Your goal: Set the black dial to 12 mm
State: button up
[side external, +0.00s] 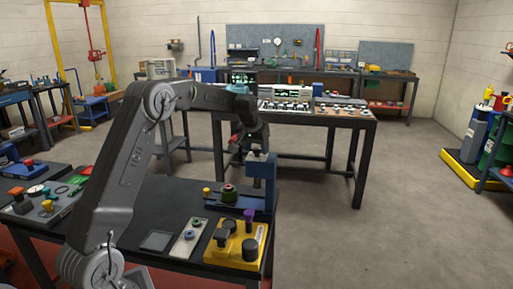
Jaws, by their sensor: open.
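A yellow block (236,256) stands at the front right of the near black bench. On it are a dark round knob (222,239) and a dark cylinder (249,250); either could be the black dial, and I cannot tell which. Any millimetre scale is too small to read. My gripper (240,146) hangs above the back right of this bench, close to the blue press (262,182), well behind and above the yellow block. It is open; its fingertips are small and partly unclear, and I see nothing held.
A purple knob (249,214) stands behind the yellow block. A light plate with round knobs (189,236) and a grey square pad (156,241) lie left of it. A dark round part with a reddish top (229,193) sits beside the press. Several coloured knobs crowd the bench's left end.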

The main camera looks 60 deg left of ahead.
jog(key=shift+f, duration=0.1)
jog(key=shift+c, duration=0.2)
jog(key=c, duration=0.9)
jog(key=shift+m, duration=0.3)
jog(key=m+h, duration=0.1)
jog(key=m, duration=0.1)
jog(key=m+h, duration=0.1)
jog(key=m, duration=0.2)
jog(key=shift+a+t, duration=0.2)
jog(key=shift+t, duration=0.2)
jog(key=m+h, duration=0.1)
jog(key=m, duration=0.2)
jog(key=m+h, duration=0.1)
jog(key=m, duration=0.2)
jog(key=shift+a+g, duration=0.1)
jog(key=shift+g, duration=0.3)
jog(key=shift+m+h, duration=0.3)
jog(key=o, duration=0.9)
